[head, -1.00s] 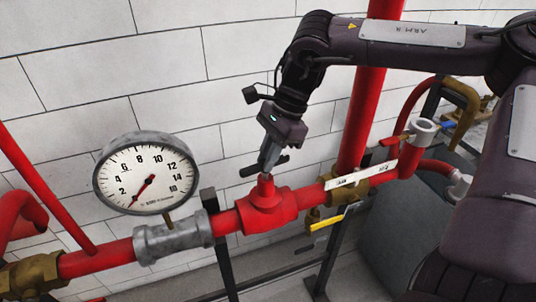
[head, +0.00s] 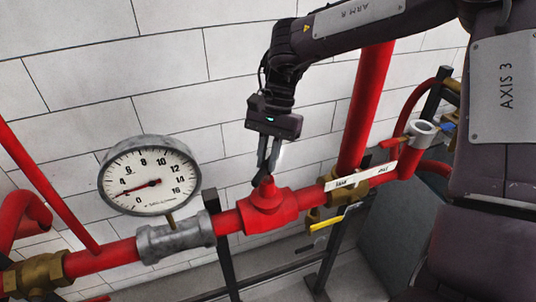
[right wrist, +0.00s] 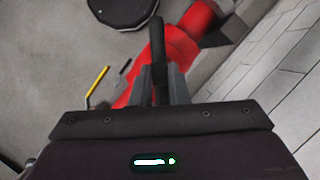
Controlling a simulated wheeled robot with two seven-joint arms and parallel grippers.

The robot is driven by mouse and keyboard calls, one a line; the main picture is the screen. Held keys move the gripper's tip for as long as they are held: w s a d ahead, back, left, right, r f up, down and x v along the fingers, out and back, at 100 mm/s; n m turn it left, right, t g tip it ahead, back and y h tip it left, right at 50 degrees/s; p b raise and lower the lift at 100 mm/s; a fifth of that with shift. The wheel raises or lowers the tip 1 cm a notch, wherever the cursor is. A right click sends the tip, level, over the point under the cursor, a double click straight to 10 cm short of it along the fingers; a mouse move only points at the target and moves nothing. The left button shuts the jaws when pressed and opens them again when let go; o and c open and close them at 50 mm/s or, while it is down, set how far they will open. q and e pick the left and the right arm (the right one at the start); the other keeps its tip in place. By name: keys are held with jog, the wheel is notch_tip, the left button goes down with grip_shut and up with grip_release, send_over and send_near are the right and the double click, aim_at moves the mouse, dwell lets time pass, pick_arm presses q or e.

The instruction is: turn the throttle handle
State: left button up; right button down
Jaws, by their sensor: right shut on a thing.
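The throttle handle (head: 258,182) is a black bar on top of the red valve body (head: 267,211) in the pipe. My right gripper (head: 265,172) comes down from above and is shut on the handle. In the head view the fingers hide most of the bar. In the right wrist view the handle (right wrist: 157,38) runs between the two fingers of the gripper (right wrist: 161,80) and sticks out beyond them. A round white gauge (head: 150,177) stands on the pipe to the left, its red needle pointing left at a low reading. My left gripper is not in view.
The red pipe (head: 105,261) runs across the front. A vertical red pipe (head: 362,110) stands behind and to the right of the valve. A yellow lever (head: 326,222) hangs under the pipe. A white tiled wall (head: 150,80) closes the back.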

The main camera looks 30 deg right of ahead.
dwell(0.5)
jog(key=c, duration=1.4)
grip_release()
jog(key=p+v, duration=0.1)
jog(key=v, duration=0.6)
jog(key=shift+a+p, duration=0.15)
jog(key=shift+p, duration=0.15)
jog(key=shift+w+d+r, duration=0.15)
jog(key=shift+d+r, duration=0.1)
jog(key=shift+r, duration=0.15)
